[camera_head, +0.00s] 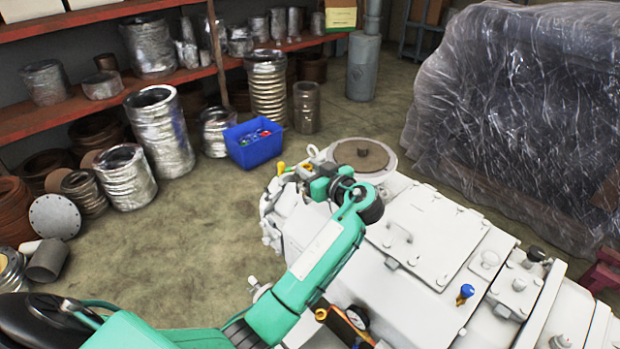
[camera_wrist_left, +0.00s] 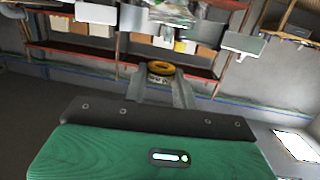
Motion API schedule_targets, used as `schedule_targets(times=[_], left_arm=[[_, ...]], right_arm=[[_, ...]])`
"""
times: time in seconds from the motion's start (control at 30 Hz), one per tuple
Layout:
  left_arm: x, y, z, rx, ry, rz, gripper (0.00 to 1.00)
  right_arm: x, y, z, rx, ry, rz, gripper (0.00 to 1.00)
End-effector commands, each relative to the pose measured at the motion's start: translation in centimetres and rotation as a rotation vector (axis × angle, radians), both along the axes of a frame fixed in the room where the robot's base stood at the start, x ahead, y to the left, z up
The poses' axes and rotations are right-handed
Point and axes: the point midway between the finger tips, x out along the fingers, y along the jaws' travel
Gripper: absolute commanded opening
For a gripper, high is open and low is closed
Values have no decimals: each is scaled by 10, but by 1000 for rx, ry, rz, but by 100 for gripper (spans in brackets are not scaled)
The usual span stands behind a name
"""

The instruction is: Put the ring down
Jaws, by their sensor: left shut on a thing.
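A small yellow ring (camera_wrist_left: 160,71) shows in the left wrist view between the grey fingers of my left gripper (camera_wrist_left: 159,76). The gripper is shut on it. In the head view my green left arm reaches from the bottom left over the white vacuum machine (camera_head: 425,235), with its hand near the machine's far left end. A small yellow piece (camera_head: 281,168) shows there; I cannot tell if it is the ring. The fingers are small and partly hidden by my arm in that view. My right gripper is not in view.
A round brown-topped port (camera_head: 362,155) is on the machine's far end. A blue bin (camera_head: 254,150) with small parts stands on the floor behind. Red shelves (camera_head: 110,105) hold metal ducts at the left. A plastic-wrapped bulk (camera_head: 525,120) stands at the right.

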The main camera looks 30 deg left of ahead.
Motion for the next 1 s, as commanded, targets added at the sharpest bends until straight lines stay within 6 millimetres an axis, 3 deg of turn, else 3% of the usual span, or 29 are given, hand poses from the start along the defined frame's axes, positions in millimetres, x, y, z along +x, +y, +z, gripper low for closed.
schedule_targets(times=[0.27,1.0], left_arm=[[0,0,-36,2,4,0,6],[0,0,-49,0,1,0,6]], right_arm=[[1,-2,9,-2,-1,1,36],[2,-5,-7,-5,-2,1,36]])
